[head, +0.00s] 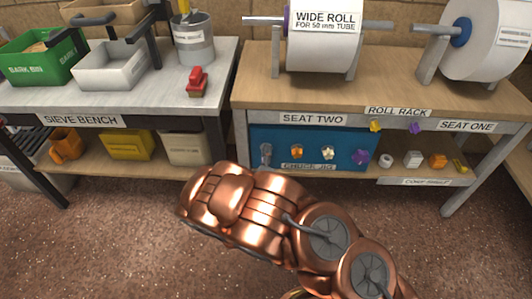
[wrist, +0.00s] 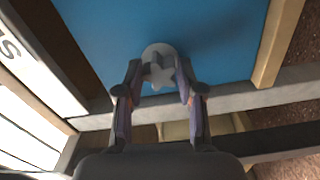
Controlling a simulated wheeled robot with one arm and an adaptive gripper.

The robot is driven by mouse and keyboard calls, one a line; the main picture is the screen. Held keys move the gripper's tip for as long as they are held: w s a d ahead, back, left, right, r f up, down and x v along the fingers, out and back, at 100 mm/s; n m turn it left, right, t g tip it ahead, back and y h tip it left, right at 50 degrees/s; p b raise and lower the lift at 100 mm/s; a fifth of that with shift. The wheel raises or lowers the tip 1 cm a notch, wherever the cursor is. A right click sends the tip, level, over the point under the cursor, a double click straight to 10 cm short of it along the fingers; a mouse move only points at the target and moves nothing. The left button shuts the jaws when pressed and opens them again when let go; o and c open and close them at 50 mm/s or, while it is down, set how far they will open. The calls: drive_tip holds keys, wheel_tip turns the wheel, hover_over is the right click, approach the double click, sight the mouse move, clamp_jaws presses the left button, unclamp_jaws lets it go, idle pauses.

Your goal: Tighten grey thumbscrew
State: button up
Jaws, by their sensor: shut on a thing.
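The grey thumbscrew (wrist: 158,50) is a star-shaped knob on the blue panel (wrist: 210,40), seen in the wrist view. In the head view the grey thumbscrew (head: 265,153) is at the left end of the blue panel (head: 343,143) under the SEAT TWO sign. My gripper (wrist: 158,71) has a finger on each side of the knob and is shut on it. The fingers hide part of its sides. In the head view my copper arm stands in front and hides the gripper.
An orange knob (head: 297,151), a pale star knob (head: 328,153) and a purple knob (head: 360,158) sit to the right. The roll rack (head: 240,90) is above, with paper rolls. A wooden strip (wrist: 277,42) and a grey rail (wrist: 250,96) border the panel.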

drive_tip(key=m, duration=1.5)
drive_tip(key=shift+m, duration=0.4)
drive_tip(key=o, duration=1.1)
drive_tip(key=shift+o, duration=0.2)
drive_tip(key=shift+s, duration=0.1)
drive_tip(key=shift+s, duration=1.9)
drive_tip(key=shift+r, duration=0.1)
